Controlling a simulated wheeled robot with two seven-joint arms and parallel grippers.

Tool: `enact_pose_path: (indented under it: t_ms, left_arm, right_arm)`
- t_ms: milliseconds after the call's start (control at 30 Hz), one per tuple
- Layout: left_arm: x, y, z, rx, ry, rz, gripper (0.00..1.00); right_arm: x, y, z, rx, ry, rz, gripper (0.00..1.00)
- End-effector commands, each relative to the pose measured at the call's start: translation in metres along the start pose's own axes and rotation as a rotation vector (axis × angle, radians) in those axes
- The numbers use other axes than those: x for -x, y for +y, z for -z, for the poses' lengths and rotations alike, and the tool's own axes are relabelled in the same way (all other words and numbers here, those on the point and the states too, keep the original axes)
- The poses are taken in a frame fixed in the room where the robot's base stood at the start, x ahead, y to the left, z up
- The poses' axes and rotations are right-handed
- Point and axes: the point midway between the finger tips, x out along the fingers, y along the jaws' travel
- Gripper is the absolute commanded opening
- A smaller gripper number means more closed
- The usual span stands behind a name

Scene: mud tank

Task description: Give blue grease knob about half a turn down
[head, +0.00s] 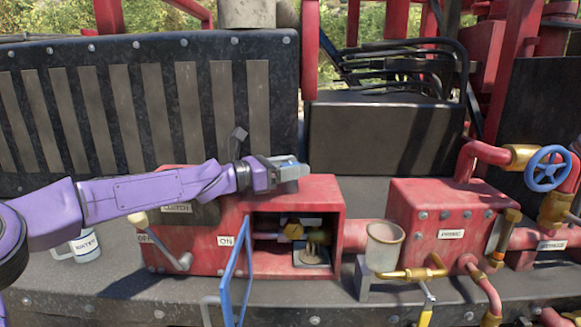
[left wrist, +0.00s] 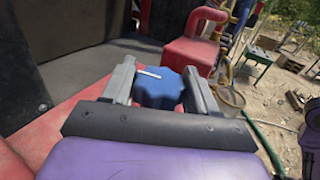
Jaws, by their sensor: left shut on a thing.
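The blue grease knob (left wrist: 160,88) sits on top of the red box (head: 318,190), with a white mark on its upper face. My left gripper (left wrist: 165,85) is shut on the knob, with one grey finger on each side of it. In the head view my left gripper (head: 290,170) reaches in over the red box from the left, and its fingers hide most of the knob. My right gripper does not show in either view.
A blue-framed door (head: 234,285) stands open at the front of the red box. A grey cup (head: 384,246), a second red box (head: 450,225) and a blue handwheel (head: 548,168) are to the right. A white mug (head: 84,246) stands at the left.

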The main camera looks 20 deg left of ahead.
Motion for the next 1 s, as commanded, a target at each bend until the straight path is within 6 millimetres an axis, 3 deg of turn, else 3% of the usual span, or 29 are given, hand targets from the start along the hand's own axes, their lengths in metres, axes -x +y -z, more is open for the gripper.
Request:
enact_pose_path:
  t_ms: [33,67,100,433,600,867,1000]
  left_arm:
    - [0.0,0.0,0.001,-0.002,0.001,0.0,0.28]
    - [0.0,0.0,0.001,-0.002,0.001,0.0,0.65]
    - [0.0,0.0,0.001,-0.001,0.001,0.0,0.78]
    - [0.0,0.0,-0.003,-0.003,0.0,0.0,0.79]
    - [-0.001,0.0,-0.033,-0.008,0.0,-0.001,0.79]
    - [0.024,-0.046,-0.091,-0.009,-0.002,0.0,0.79]
    - [0.041,-0.081,-0.104,-0.008,-0.001,0.001,0.79]
  right_arm:
    - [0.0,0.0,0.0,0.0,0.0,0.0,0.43]
    - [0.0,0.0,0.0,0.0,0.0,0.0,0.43]
    - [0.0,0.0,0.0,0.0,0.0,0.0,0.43]
    - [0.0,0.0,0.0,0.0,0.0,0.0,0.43]
    - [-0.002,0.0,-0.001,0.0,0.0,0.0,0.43]
    - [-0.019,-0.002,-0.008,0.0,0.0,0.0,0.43]
    - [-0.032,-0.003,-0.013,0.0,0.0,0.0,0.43]
